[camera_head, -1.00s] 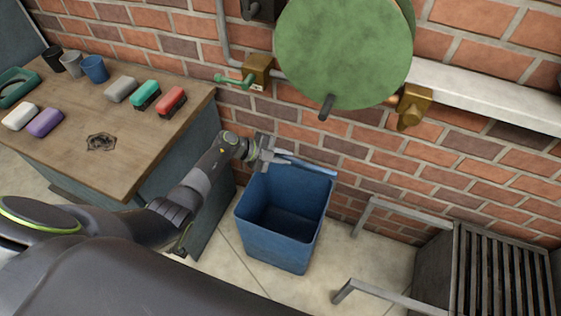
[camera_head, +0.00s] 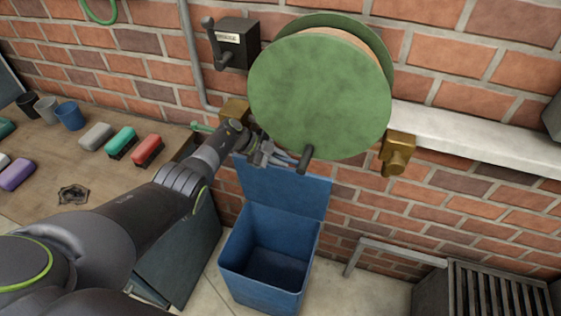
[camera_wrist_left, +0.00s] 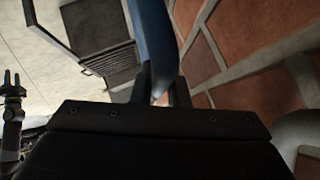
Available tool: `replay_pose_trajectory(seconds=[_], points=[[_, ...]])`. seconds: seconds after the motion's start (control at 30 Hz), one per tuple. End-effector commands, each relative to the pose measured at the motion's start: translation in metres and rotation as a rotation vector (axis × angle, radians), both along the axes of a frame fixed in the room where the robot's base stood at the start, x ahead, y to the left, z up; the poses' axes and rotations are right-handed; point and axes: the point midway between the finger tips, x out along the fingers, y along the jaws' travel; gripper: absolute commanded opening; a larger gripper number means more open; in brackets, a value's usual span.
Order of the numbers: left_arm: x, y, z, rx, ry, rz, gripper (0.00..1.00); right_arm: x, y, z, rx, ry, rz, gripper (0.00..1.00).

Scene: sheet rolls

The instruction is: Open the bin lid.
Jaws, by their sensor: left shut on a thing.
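The blue bin (camera_head: 270,258) stands on the floor below the brick wall, its inside open to view and empty as far as I see. Its blue lid (camera_head: 284,192) is raised, standing steeply up at the bin's back edge. My left gripper (camera_head: 284,160) is shut on the lid's upper edge, just beside the dark handle of the green reel. In the left wrist view the blue lid (camera_wrist_left: 153,35) runs between the fingers (camera_wrist_left: 160,90). What looks like my right gripper (camera_wrist_left: 11,80) shows small at the left wrist view's edge, its fingers apart and empty.
The green reel (camera_head: 318,95) hangs on the wall right above the lid, close to my gripper. Brass fittings (camera_head: 398,153) flank it. A wooden table (camera_head: 105,190) with brushes and cups stands left. A slatted grey box (camera_head: 490,290) is at the lower right.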

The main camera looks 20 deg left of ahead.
Motion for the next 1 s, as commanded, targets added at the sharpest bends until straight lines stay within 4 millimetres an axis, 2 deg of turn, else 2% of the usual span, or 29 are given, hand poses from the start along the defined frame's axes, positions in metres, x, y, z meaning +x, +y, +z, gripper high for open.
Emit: replay_pose_trajectory(seconds=[0.47,0.5,0.63,1.0], points=[[0.0012,0.0003,0.0002,0.001,-0.001,0.0,0.0,-0.0006,-0.0003,-0.0002,0.0,0.001,0.0,0.36],[0.0012,0.0003,0.0002,0.001,-0.001,0.0,0.18,-0.0007,-0.0003,-0.0002,0.0,0.001,0.0,0.36],[0.0012,0.0002,0.0003,0.001,-0.001,0.0,0.35,-0.0008,-0.0004,-0.0003,0.0,0.002,0.0,0.36],[-0.0005,0.0002,-0.0008,0.001,-0.001,0.0,0.36,-0.0009,-0.0005,0.0,-0.001,0.002,0.0,0.36]])
